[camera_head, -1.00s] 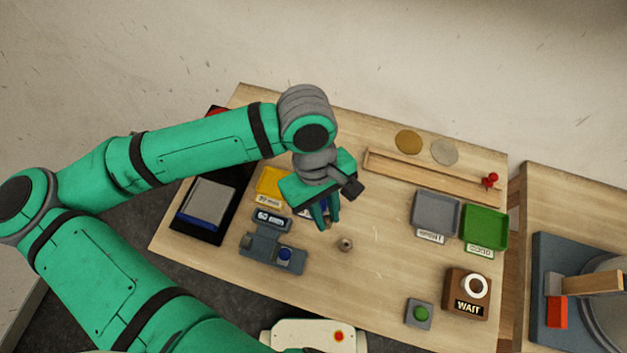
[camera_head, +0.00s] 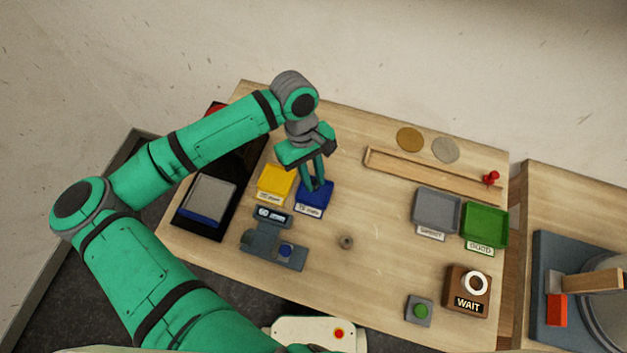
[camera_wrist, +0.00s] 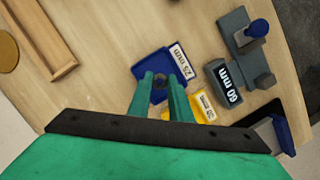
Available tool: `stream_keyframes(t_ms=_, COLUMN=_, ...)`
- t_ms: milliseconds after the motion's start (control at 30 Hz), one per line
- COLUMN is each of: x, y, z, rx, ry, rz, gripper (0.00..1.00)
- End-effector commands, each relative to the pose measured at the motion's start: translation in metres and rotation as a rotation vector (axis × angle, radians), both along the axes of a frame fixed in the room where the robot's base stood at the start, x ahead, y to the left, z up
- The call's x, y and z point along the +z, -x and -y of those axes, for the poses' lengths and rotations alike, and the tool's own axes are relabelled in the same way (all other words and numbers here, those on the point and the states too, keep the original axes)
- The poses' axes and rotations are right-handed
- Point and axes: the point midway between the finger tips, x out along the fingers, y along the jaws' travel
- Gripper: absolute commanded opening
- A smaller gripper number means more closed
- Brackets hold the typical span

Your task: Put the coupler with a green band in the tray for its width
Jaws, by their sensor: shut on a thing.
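My gripper (camera_head: 317,186) is above the blue tray (camera_head: 327,198), its fingers pointing down. In the wrist view the fingertips (camera_wrist: 161,82) are shut on a small dark thing (camera_wrist: 160,83) over the blue tray (camera_wrist: 145,68). It is mostly hidden by the fingers, and I cannot make out a green band. The blue tray's label seems to read 25 mm. A yellow tray (camera_head: 276,182) stands just left of it; its label is too small to read surely.
A grey gauge (camera_head: 272,246) with a 60 mm sign is in front of the trays. A small round grey-brown piece (camera_head: 346,242) lies mid-table. Grey (camera_head: 436,211) and green (camera_head: 485,226) trays, a WAIT box (camera_head: 467,291) and a green button (camera_head: 420,311) are at right. A wooden rail (camera_head: 430,176) lies behind.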

Motion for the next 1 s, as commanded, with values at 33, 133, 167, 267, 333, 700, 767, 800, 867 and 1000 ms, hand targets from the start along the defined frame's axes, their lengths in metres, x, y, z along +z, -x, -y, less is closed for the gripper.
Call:
stream_keyframes(t_ms=33, x=-0.009, y=0.002, z=0.001, rx=0.001, ry=0.002, rz=-0.004, gripper=0.0)
stream_keyframes(t_ms=133, x=-0.021, y=0.001, z=0.0, rx=0.0, ry=0.002, rz=-0.003, gripper=0.0)
stream_keyframes(t_ms=167, x=-0.023, y=0.001, z=0.0, rx=0.0, ry=0.002, rz=-0.003, gripper=0.0)
stream_keyframes(t_ms=267, x=-0.024, y=0.001, z=0.0, rx=-0.001, ry=0.001, rz=-0.001, gripper=0.0)
stream_keyframes(t_ms=333, x=-0.024, y=0.001, z=0.0, rx=-0.001, ry=0.001, rz=-0.001, gripper=0.0)
stream_keyframes(t_ms=700, x=-0.026, y=0.001, z=0.0, rx=0.0, ry=0.001, rz=-0.002, gripper=0.37)
stream_keyframes(t_ms=767, x=-0.026, y=0.001, z=0.0, rx=0.0, ry=0.001, rz=-0.001, gripper=0.37)
stream_keyframes(t_ms=800, x=-0.026, y=0.001, z=0.0, rx=0.0, ry=0.001, rz=-0.002, gripper=0.37)
stream_keyframes(t_ms=867, x=-0.026, y=0.001, z=0.0, rx=0.0, ry=0.001, rz=-0.001, gripper=0.37)
stream_keyframes(t_ms=1000, x=-0.021, y=0.0, z=-0.001, rx=0.0, ry=0.0, rz=0.0, gripper=0.37)
